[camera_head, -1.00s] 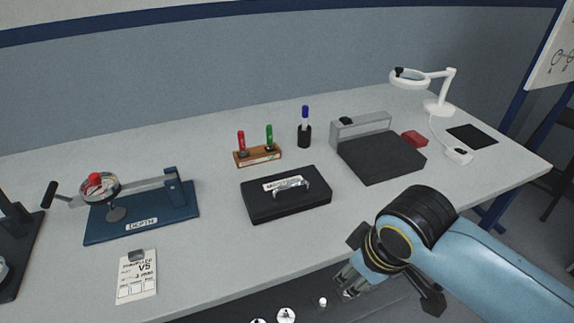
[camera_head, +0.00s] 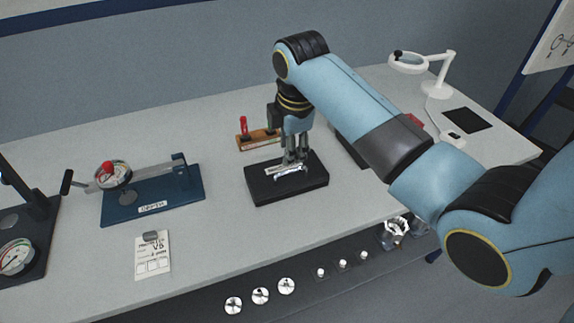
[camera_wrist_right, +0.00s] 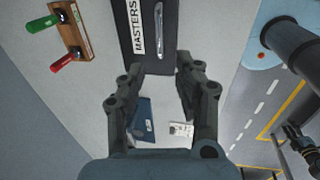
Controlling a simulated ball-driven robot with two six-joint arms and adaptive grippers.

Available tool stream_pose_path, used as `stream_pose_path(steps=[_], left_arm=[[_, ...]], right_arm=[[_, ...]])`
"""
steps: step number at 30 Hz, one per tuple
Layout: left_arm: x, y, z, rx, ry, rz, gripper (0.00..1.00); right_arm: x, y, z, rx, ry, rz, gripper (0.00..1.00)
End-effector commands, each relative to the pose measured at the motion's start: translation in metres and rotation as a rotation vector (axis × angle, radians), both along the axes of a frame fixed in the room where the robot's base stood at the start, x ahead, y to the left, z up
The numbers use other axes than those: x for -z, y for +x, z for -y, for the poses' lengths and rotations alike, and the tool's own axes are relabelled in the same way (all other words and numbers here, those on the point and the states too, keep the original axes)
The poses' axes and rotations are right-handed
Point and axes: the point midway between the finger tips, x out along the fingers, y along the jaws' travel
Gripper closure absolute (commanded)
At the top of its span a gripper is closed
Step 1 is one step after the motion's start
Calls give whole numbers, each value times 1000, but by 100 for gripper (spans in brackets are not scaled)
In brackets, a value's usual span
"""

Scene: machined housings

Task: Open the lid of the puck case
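The puck case is a closed flat black box (camera_head: 287,190) on the table in the head view, with a white label and a metal handle on its lid. In the right wrist view, the case (camera_wrist_right: 133,43) is upper middle, its label reading MASTERS beside the handle (camera_wrist_right: 158,28). My right gripper (camera_head: 293,161) points down over the case's lid near the label and handle; contact cannot be told. In the right wrist view its fingers (camera_wrist_right: 161,68) are apart with nothing between them. What looks like my left gripper (camera_wrist_right: 296,135) is small at the lower right there.
A blue depth gauge base (camera_head: 150,198) and a paper card (camera_head: 152,257) lie left. My right arm covers much of the dark block at right. Round metal parts (camera_head: 260,296) sit below the front edge.

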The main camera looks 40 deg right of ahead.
Motion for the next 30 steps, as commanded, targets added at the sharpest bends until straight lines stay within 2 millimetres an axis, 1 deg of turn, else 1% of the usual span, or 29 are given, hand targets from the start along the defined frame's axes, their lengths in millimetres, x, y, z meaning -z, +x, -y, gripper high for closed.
stream_pose_path(steps=[1,6,10,15,23,26,30], left_arm=[[-1,0,0,0,0,-1,60],[-1,-1,0,0,0,-1,60],[0,-1,0,0,0,-1,60],[0,-1,0,0,0,-2,60],[0,-1,0,0,0,-2,60],[0,-1,0,0,0,-2,60],[0,-1,0,0,0,-1,60]], right_arm=[[10,2,0,1,1,-4,67],[44,8,2,1,1,-3,67],[63,12,3,1,0,-1,67],[75,14,3,1,0,1,67],[76,15,3,2,0,2,67],[76,15,3,2,0,1,77],[76,14,3,2,0,1,95]])
